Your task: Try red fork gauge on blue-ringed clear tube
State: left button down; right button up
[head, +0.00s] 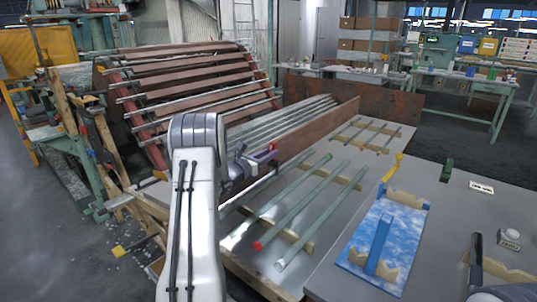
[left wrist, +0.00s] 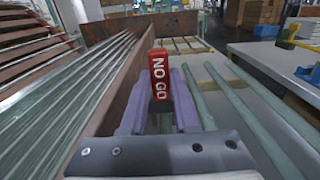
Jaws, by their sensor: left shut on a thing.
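My left gripper (head: 257,156) is shut on the red fork gauge (head: 272,146), above the left side of the tube table. In the left wrist view the purple fingers of my left gripper (left wrist: 164,95) hold the gauge (left wrist: 159,75) upright, its "NO GO" face showing; its fork end is not clear. Several greenish clear tubes (head: 300,205) lie on wooden notched strips, apart from the gauge. One tube has a red end (head: 257,246). I cannot make out a blue ring on any tube. A dark part of my right gripper (head: 476,250) shows at the lower right; its fingers are unclear.
A blue patterned mat (head: 358,250) holds wooden notched blocks and a blue bar (head: 381,243). A brown upright board (head: 318,128) borders the tubes.

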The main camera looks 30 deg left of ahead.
dwell(1.0)
pick_arm(q)
jog(key=shift+f+b, duration=0.95)
jog(key=shift+b, duration=0.15)
dwell(1.7)
jog(key=shift+r, duration=0.15)
notch_tip(320, 180, up, 7)
jog(key=p, duration=0.3)
dwell(1.3)
